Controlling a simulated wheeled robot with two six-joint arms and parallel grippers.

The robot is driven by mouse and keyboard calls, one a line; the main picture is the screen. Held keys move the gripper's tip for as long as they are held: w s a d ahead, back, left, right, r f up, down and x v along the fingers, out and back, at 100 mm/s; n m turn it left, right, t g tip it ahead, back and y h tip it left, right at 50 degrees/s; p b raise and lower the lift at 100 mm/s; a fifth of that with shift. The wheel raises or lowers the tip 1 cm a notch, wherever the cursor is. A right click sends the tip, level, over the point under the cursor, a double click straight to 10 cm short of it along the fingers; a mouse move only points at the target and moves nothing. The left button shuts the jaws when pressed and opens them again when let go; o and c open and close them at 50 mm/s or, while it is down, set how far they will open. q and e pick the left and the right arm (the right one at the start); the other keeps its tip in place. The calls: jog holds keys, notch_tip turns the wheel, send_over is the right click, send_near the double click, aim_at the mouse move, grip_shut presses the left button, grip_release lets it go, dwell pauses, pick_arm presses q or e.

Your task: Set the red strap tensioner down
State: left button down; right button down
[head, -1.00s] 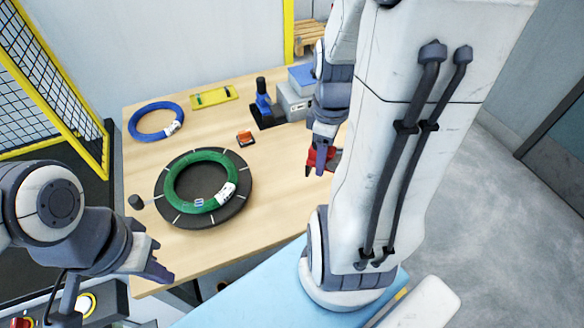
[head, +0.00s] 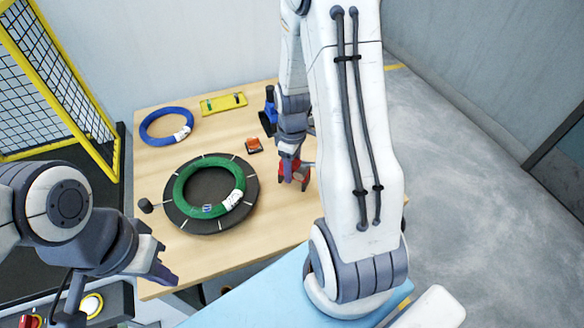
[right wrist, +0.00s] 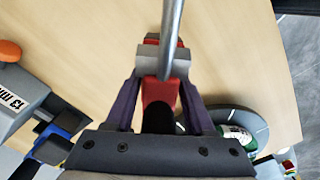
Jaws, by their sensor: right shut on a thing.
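The red strap tensioner (head: 296,172) is over the right part of the wooden table, right of the green coil (head: 181,190). My right gripper (head: 289,176) is shut on it. In the right wrist view the tensioner (right wrist: 158,91) sits between my two purple fingers, with its metal bar pointing toward the top of the picture. I cannot tell whether its underside touches the table. My left gripper (head: 166,270) is at the table's near left edge, away from the tensioner; its finger gap is unclear.
The green coil lies on a dark round turntable (head: 207,226). A blue coil (head: 148,136), a yellow tool (head: 222,104) and a small orange-red item (head: 254,145) lie farther back. A blue-and-black device (head: 269,112) stands behind my right arm. Bare tabletop (head: 262,210) lies near the tensioner.

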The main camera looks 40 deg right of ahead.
jog(key=shift+f, duration=0.35)
jog(key=shift+f, duration=0.1)
jog(key=shift+c, duration=1.2)
grip_release()
notch_tip(320, 180, up, 12)
jog(key=shift+r, duration=0.15)
jog(key=s+a+r, duration=0.2)
jog(key=a, duration=0.5)
jog(key=s+a+r, duration=0.1)
jog(key=a, duration=0.6)
jog(key=s+a+r+n+y, duration=0.1)
jog(key=s+a, duration=1)
jog(key=s, duration=0.2)
jog(key=shift+s+r, duration=0.25)
jog(key=shift+r, duration=0.1)
